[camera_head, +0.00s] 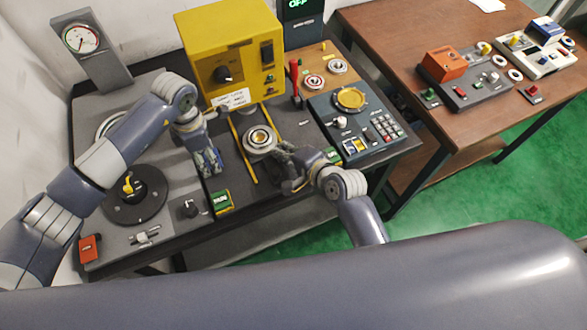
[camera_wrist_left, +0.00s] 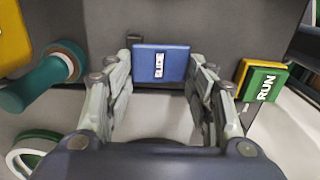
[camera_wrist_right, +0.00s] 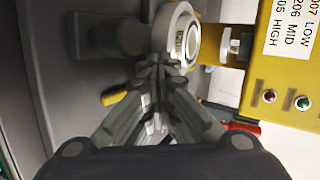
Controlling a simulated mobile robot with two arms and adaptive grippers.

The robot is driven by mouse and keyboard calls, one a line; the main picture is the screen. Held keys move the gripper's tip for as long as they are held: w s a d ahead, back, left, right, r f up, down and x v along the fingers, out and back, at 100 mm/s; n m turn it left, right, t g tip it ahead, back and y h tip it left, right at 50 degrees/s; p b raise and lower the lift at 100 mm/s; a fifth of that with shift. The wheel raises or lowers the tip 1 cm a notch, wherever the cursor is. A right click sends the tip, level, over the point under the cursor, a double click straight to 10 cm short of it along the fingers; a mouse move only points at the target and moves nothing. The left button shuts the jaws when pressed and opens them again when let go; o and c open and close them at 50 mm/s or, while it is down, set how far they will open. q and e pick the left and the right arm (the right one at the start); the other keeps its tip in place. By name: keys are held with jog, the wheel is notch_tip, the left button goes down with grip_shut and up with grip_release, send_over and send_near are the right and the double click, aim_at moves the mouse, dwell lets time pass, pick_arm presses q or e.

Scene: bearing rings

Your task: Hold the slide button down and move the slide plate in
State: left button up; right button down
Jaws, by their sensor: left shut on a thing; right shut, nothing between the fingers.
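The blue slide button (camera_wrist_left: 160,60), labelled SLIDE, sits between the fingers of my left gripper (camera_wrist_left: 160,88) in the left wrist view. In the head view my left gripper (camera_head: 209,166) points down left of the yellow rails (camera_head: 240,150) and hides most of the button. A bearing ring (camera_head: 260,138) lies between the rails, over the slide plate, which is mostly hidden. My right gripper (camera_head: 284,153) is shut and empty at the ring's near right side. In the right wrist view its fingertips (camera_wrist_right: 160,66) are close beside the ring (camera_wrist_right: 178,35); contact is unclear.
The yellow press housing (camera_head: 235,50) stands behind the rails. A green RUN button (camera_head: 221,201) is at the front edge. A keypad panel (camera_head: 362,128) is right, a black turntable (camera_head: 135,195) left. A red-handled lever (camera_head: 295,72) stands behind my right gripper.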

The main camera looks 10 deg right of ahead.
pick_arm(q)
jog(key=shift+s+f, duration=0.2)
pick_arm(e)
jog(key=w, duration=0.2)
jog(key=w+a, duration=0.1)
jog(key=w, duration=0.2)
jog(key=w+a, duration=0.1)
jog(key=w, duration=0.2)
jog(key=shift+w+a, duration=0.25)
jog(key=s+d, duration=0.1)
jog(key=s, duration=0.1)
jog(key=s+d, duration=0.1)
jog(key=s, duration=0.1)
jog(key=shift+d, duration=0.2)
jog(key=v, duration=1)
jog(key=shift+w+r, duration=0.1)
send_near(270, 126)
jog(key=shift+w+a+f, duration=0.3)
jog(key=shift+a+f, duration=0.15)
jog(key=shift+f, duration=0.05)
jog(key=shift+w+a+f, duration=0.35)
jog(key=shift+a+f, duration=0.1)
jog(key=shift+f, duration=0.05)
jog(key=w, duration=0.1)
jog(key=w+a, duration=0.1)
jog(key=w, duration=0.1)
jog(key=shift+a+f, duration=0.2)
jog(key=shift+a, duration=0.15)
jog(key=shift+w+a, duration=0.35)
jog(key=shift+w, duration=0.15)
